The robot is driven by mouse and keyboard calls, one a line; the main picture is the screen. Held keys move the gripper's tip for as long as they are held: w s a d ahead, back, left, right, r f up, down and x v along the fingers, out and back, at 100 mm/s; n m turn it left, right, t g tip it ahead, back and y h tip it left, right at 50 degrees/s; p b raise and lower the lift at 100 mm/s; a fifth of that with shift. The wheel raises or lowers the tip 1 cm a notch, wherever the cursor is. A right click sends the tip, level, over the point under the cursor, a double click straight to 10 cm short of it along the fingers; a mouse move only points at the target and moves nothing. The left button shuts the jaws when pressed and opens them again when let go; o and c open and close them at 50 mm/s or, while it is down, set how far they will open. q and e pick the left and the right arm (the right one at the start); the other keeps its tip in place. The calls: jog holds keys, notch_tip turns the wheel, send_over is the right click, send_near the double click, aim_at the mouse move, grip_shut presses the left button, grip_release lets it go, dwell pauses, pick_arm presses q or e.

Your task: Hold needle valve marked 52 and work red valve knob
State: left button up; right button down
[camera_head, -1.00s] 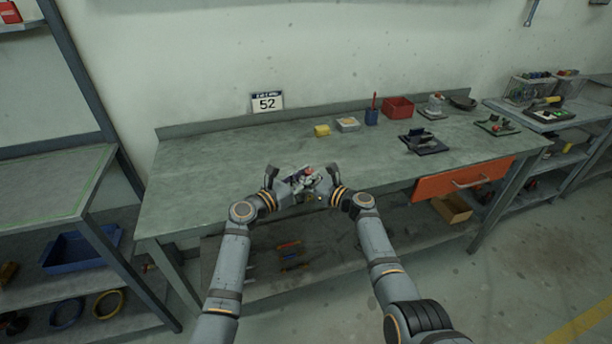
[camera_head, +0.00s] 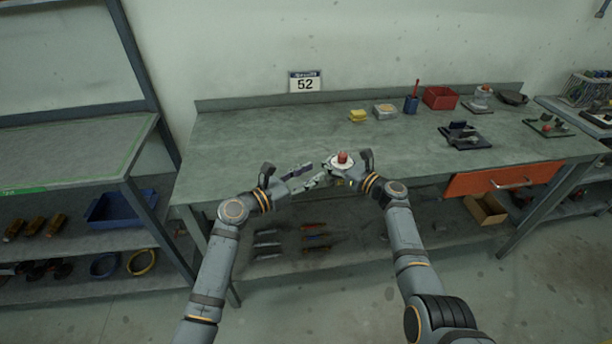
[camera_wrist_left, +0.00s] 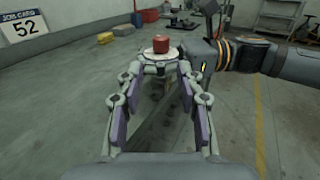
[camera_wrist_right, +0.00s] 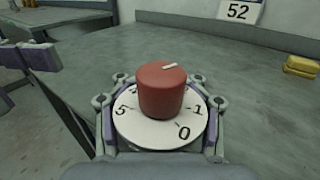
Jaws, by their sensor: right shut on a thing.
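The needle valve's red knob (camera_head: 344,157) sits upright over a white round dial. In the right wrist view the knob (camera_wrist_right: 162,90) has a white mark on top, and the white dial (camera_wrist_right: 150,133) shows 0, 1 and 5. My right gripper (camera_head: 340,170) is shut on the valve below the dial, in the air near the bench's front edge; the valve body is mostly hidden. My left gripper (camera_head: 308,178) is open and empty to the left of the valve. In the left wrist view the knob (camera_wrist_left: 160,44) stands beyond its parted fingers. The sign 52 (camera_head: 305,82) stands at the bench's back.
The green bench (camera_head: 250,135) is clear on its left and middle. A yellow block (camera_head: 358,116), a blue cup (camera_head: 411,104) and a red bin (camera_head: 440,97) stand at the back.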

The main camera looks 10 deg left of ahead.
pick_arm(q)
jog(key=shift+s+a, duration=0.5)
jog(key=shift+s, duration=0.05)
